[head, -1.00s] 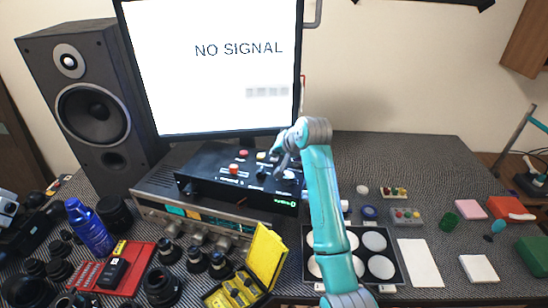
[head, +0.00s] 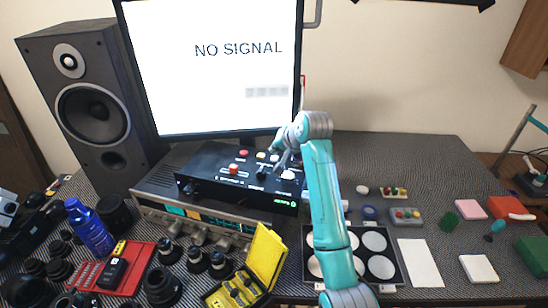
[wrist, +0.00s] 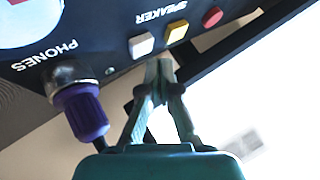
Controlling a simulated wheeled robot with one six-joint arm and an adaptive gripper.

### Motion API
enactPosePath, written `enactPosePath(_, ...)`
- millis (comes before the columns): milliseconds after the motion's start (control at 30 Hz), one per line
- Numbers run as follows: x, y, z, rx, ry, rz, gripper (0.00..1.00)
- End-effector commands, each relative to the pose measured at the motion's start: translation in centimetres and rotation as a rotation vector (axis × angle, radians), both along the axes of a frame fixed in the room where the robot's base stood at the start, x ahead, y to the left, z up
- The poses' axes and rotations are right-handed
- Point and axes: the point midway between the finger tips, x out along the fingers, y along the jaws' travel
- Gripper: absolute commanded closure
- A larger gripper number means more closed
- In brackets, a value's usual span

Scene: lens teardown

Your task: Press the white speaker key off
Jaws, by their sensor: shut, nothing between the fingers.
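The white speaker key (wrist: 141,45) is a small square key on the black panel in the wrist view, below the SPEAKER label and beside a yellow key (wrist: 176,32). A round red button (wrist: 212,16) is beyond the yellow one. I cannot tell from its look whether the white key is pressed in. My gripper (wrist: 160,68) is shut and empty, its tips just off the panel edge near the white and yellow keys, seemingly apart from both. In the head view my gripper (head: 277,150) is over the back of the black box (head: 240,193), partly hiding its keys.
A purple plug (wrist: 82,112) sits in the PHONES socket near the white key. A large white disc (wrist: 28,22) is beyond it. The monitor (head: 215,70) stands close behind the box, and a speaker (head: 85,100) stands left. A yellow case (head: 266,255) is open in front.

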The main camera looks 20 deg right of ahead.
Motion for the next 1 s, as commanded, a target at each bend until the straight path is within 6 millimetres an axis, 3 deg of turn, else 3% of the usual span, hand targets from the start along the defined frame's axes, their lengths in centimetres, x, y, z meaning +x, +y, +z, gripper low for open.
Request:
enactPosePath(533,0.0,0.0,4.8,-0.001,-0.002,0.0,1.0)
enactPosePath(1000,0.0,0.0,5.4,0.0,-0.001,-0.001,1.0)
